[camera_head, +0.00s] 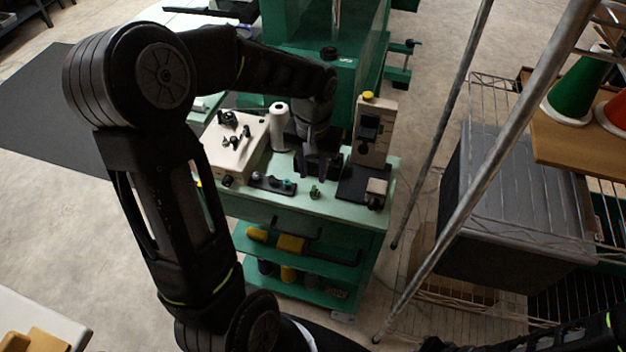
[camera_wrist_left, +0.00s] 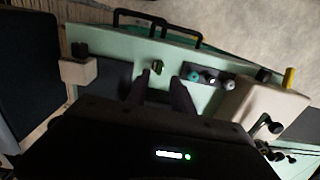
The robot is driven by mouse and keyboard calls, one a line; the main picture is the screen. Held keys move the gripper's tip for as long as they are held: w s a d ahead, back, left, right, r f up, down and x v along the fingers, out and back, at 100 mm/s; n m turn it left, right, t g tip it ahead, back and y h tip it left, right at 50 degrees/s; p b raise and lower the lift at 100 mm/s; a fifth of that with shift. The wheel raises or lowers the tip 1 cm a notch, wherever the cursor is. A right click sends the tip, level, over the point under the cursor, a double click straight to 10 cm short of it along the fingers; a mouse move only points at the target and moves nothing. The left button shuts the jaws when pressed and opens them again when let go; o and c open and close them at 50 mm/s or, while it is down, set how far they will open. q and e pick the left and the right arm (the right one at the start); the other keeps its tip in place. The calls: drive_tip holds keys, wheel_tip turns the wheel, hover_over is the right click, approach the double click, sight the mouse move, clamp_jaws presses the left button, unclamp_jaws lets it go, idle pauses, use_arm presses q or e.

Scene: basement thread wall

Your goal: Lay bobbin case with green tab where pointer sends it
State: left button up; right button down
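A small dark piece with a green tab (camera_head: 314,192), which looks like the bobbin case, stands on the pale green cart top (camera_head: 338,207). My left gripper (camera_head: 318,176) is above the cart top, just behind this piece. In the left wrist view the fingers (camera_wrist_left: 163,78) are apart with nothing between them, and the green-tabbed piece (camera_wrist_left: 157,66) shows just beyond the tips. A dark strip holder (camera_head: 272,184) with several small knobs, one teal, lies to the left; it also shows in the wrist view (camera_wrist_left: 215,78). I cannot make out a pointer. My right gripper is out of view.
A cream machine (camera_head: 236,146) and a white cylinder (camera_head: 279,127) stand left of my gripper. A cream upright machine (camera_head: 372,135) stands right, with a dark base. A black handle (camera_head: 318,231) edges the cart front. Metal poles and a wire rack (camera_head: 490,95) are at right.

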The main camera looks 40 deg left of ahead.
sight(313, 189)
use_arm(q)
wheel_tip(313, 189, up, 7)
